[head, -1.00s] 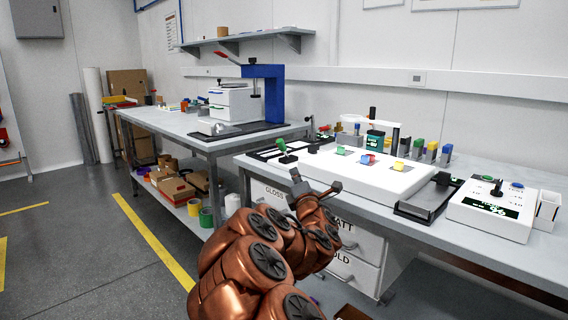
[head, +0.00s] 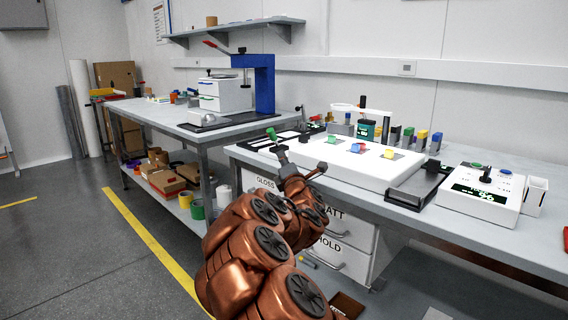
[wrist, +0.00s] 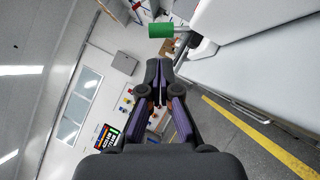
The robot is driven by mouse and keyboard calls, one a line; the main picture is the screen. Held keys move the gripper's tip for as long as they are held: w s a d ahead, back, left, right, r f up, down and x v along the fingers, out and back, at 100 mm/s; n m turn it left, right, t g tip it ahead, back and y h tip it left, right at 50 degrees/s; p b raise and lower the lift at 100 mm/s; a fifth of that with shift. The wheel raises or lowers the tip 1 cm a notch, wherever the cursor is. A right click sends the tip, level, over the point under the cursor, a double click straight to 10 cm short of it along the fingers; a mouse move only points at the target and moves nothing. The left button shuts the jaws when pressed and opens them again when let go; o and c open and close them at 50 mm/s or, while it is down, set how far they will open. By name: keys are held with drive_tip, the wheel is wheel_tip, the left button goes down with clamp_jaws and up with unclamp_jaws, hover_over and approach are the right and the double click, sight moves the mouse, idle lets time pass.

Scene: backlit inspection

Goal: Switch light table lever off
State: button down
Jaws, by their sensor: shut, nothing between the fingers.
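The light table (head: 330,172) is a long white box on the right bench, with small coloured pieces on its top. A lever with a green handle (head: 271,133) stands at its left end, tilted up to the left. In the wrist view the green handle (wrist: 161,31) shows beyond my fingertips, on a short stem at the white housing. My gripper (head: 281,154) is shut and empty, just in front of and below the lever in the head view. In the wrist view my gripper (wrist: 159,66) points towards the lever, with a gap between them.
A white control box (head: 483,195) with a black knob stands at the right of the bench. White drawers (head: 345,258) sit under the bench. A blue press (head: 264,84) stands on the left bench. Open floor lies to the left.

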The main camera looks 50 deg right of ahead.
sight(274, 134)
drive_tip(key=shift+b+x, duration=0.35)
drive_tip(key=shift+x, duration=2.75)
drive_tip(key=shift+w+d+r, duration=0.1)
drive_tip(key=shift+w+d, duration=0.25)
drive_tip(key=shift+w, duration=0.15)
drive_tip(key=shift+b+x, duration=0.3)
drive_tip(key=shift+x, duration=1.05)
drive_tip(key=shift+r, duration=0.1)
drive_tip(key=shift+d+r+p, duration=0.1)
drive_tip(key=shift+p, duration=0.2)
drive_tip(key=shift+d+r+m+g+p, duration=0.1)
drive_tip(key=shift+m+g+p, duration=0.2)
drive_tip(key=shift+m+p, duration=0.1)
